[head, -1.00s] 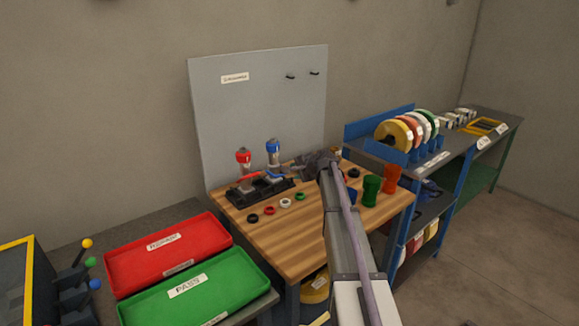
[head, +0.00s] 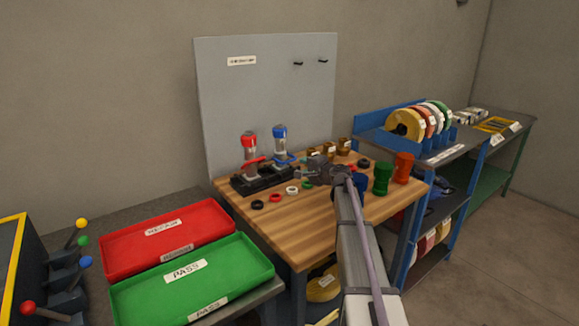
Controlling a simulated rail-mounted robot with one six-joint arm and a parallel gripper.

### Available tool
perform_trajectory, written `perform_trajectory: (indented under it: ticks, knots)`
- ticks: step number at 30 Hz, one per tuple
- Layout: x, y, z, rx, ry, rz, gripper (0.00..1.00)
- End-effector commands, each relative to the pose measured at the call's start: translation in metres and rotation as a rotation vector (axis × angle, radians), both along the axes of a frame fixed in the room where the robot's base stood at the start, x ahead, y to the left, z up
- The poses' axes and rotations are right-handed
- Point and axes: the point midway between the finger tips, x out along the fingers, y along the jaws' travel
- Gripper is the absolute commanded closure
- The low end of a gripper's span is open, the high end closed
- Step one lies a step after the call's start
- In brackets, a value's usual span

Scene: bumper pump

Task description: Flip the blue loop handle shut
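The blue loop handle (head: 284,161) is small and partly seen at the foot of the blue-capped cylinder (head: 280,139), on the black fixture (head: 262,181) on the wooden bench. I cannot tell its exact angle. A red handle (head: 254,164) sits to its left, below the red-capped cylinder (head: 249,145). My gripper (head: 305,173) is just right of the fixture, its fingers pointing left towards the blue handle's side. A small gap seems to lie between them, but contact is hard to judge. The fingers are too small to show whether they are open.
Several coloured rings (head: 292,190) lie in front of the fixture. Brown jars (head: 344,145) stand behind my gripper; green (head: 382,179) and red (head: 403,168) cups stand right. Red (head: 125,266) and green (head: 140,300) trays are at left. The bench's front left (head: 270,225) is clear.

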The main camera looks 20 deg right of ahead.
Motion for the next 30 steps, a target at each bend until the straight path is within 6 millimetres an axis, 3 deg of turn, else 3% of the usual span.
perform_trajectory:
  ticks: [12, 15, 23, 30]
  knots:
    - [0.084, 0.021, -0.019, 0.001, 0.002, 0.002, 0.62]
    - [0.095, 0.025, -0.02, 0.001, 0.002, 0.001, 0.62]
    - [0.097, 0.026, -0.02, 0.002, 0.002, 0.001, 0.62]
    - [0.097, 0.026, -0.02, 0.002, 0.002, 0.001, 0.85]
